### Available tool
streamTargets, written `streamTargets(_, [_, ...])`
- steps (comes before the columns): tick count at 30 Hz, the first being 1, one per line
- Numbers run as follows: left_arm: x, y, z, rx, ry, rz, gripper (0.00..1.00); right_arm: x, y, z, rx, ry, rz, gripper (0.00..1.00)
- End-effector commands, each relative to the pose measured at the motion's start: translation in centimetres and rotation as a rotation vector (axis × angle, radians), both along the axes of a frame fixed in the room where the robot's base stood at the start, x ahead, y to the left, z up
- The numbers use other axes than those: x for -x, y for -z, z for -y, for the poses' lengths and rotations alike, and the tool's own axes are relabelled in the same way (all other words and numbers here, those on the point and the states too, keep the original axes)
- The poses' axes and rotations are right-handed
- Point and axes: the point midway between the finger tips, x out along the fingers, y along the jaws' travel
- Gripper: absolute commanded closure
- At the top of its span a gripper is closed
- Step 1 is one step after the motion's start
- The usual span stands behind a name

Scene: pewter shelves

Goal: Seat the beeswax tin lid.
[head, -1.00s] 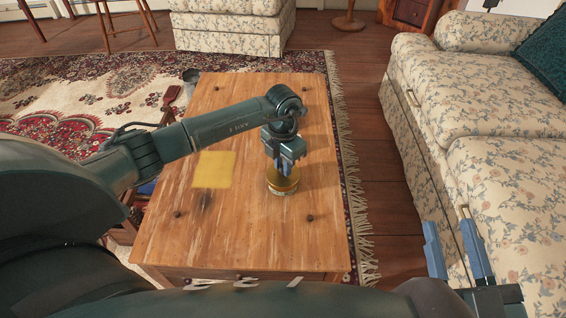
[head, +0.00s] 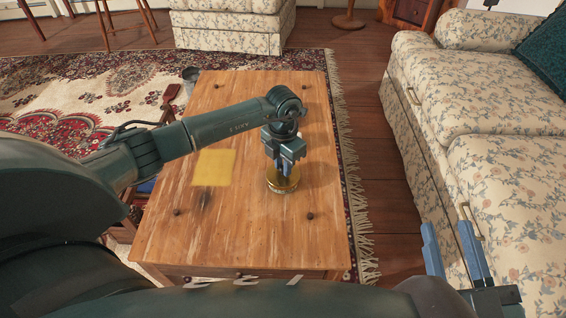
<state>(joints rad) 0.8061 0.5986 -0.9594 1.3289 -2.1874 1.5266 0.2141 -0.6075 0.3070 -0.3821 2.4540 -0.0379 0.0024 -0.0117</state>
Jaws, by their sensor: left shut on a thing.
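The beeswax tin (head: 284,190) stands on the wooden table, right of the middle. The gold lid (head: 272,178) is at the top of the tin. My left gripper (head: 284,170) points down over the lid and is shut on it. The gripper's fingers hide part of the lid's top, and I cannot tell whether the lid sits fully level on the tin. My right gripper (head: 449,252) is open and empty at the lower right, off the table, in front of the sofa.
The wooden table (head: 240,235) has a yellow square patch (head: 214,168) left of the tin. A grey metal container (head: 190,75) is at its far left corner. A floral sofa (head: 470,110) stands on the right. The table around the tin is clear.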

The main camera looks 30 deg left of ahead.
Motion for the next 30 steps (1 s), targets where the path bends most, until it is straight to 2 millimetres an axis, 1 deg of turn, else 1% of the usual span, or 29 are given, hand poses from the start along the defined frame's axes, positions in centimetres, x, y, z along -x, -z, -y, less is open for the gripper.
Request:
streamTargets(11, [-0.03, 0.08, -0.02, 0.0, -0.001, 0.001, 1.0, -0.03, -0.13, 0.0, -0.002, 0.002, 0.001, 0.64])
streamTargets(12, [-0.03, 0.08, -0.02, 0.0, -0.001, 0.001, 0.78, -0.05, -0.16, 0.0, -0.004, 0.002, 0.002, 0.64])
streamTargets(21, [-0.03, 0.09, -0.01, 0.0, 0.0, 0.001, 0.54, -0.26, -0.5, 0.01, -0.008, 0.005, 0.012, 0.64])
streamTargets(28, [-0.02, 0.11, -0.02, 0.0, 0.0, 0.0, 0.54, -0.29, -0.55, 0.01, -0.006, 0.005, 0.014, 0.64])
streamTargets(30, [-0.03, -0.27, -0.02, 0.0, 0.0, 0.001, 0.54, -0.28, -0.86, 0.02, -0.004, 0.006, 0.015, 0.64])
